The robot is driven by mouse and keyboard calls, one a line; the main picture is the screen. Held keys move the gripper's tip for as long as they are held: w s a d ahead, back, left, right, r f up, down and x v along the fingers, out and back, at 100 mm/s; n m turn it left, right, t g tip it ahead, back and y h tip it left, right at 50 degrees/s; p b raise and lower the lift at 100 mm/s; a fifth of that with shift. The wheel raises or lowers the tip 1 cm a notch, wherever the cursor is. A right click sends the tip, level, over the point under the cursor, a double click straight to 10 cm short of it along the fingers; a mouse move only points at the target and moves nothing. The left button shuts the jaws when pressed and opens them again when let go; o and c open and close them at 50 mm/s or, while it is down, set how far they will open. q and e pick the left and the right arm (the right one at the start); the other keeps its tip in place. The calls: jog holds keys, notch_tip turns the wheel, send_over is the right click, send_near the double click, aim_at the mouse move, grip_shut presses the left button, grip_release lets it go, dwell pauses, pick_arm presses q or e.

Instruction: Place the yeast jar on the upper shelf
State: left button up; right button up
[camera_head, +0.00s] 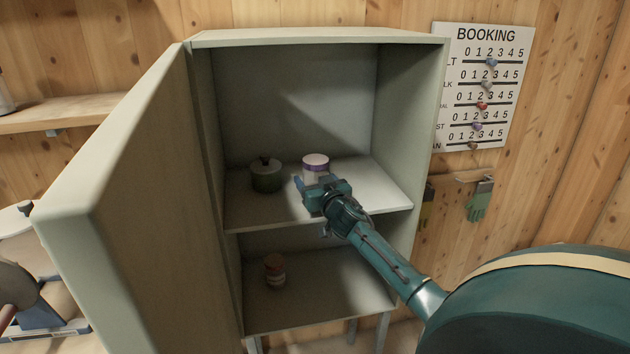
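A white jar with a purple band (316,162) is on the upper shelf (385,190) of the open grey cabinet. Its lower part is hidden behind my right gripper (312,185). My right gripper reaches in from the right and is right at the jar's front. I cannot tell whether its fingers hold the jar or are apart from it. A small red jar with a pale label (275,271) stands on the lower shelf (345,285). No label is readable, so I cannot tell which jar is the yeast. My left gripper is not in view.
A dark lidded pot (266,175) stands on the upper shelf, left of the white jar. The cabinet door (145,200) is swung open to the left. The upper shelf's right part is clear. A booking board (484,88) and gloves (480,200) hang at right.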

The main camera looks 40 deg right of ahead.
jog(key=shift+o, duration=1.3)
jog(key=shift+r, duration=0.1)
jog(key=shift+s, duration=0.1)
jog(key=b+v, duration=0.1)
jog(key=v, duration=1)
jog(key=shift+s+a, duration=0.15)
jog(key=shift+s, duration=0.25)
jog(key=shift+r, duration=0.15)
